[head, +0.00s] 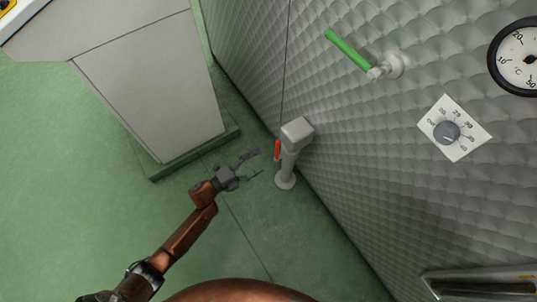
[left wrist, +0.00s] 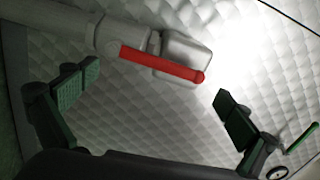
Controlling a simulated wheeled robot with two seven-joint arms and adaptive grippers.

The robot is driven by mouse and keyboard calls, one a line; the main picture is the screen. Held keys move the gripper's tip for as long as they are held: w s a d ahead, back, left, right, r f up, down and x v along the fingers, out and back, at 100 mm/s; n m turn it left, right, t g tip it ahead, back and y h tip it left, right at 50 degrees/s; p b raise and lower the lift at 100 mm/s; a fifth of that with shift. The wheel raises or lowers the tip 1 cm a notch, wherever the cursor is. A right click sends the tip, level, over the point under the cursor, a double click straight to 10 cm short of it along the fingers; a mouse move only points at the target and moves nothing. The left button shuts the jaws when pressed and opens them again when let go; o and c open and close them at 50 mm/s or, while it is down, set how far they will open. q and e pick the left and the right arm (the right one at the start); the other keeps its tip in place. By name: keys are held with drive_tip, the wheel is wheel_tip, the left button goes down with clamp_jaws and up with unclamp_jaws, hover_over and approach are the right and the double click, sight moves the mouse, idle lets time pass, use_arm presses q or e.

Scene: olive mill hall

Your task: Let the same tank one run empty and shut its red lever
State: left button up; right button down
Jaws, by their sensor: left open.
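The red lever (head: 278,150) sits on a grey valve on a short upright pipe (head: 287,170) beside the quilted tank wall. In the head view it hangs roughly vertical. In the left wrist view the red lever (left wrist: 162,64) lies across the upper middle, ahead of my fingers and apart from them. My left gripper (head: 256,163) is open and empty, just left of the pipe. In the left wrist view its two dark fingers (left wrist: 155,103) stand wide apart. My right gripper is not in view. Whether liquid is running cannot be seen.
A green lever (head: 348,50) sticks out of the tank wall (head: 345,130) higher up. A dial knob (head: 447,132) and a round thermometer (head: 525,58) are to the right. A pale cabinet (head: 150,85) on a green plinth stands left of my gripper. The green floor between is clear.

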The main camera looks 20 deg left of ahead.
use_arm(q)
drive_tip(key=v, duration=0.6)
drive_tip(key=shift+s, duration=0.2)
drive_tip(key=shift+a, duration=0.15)
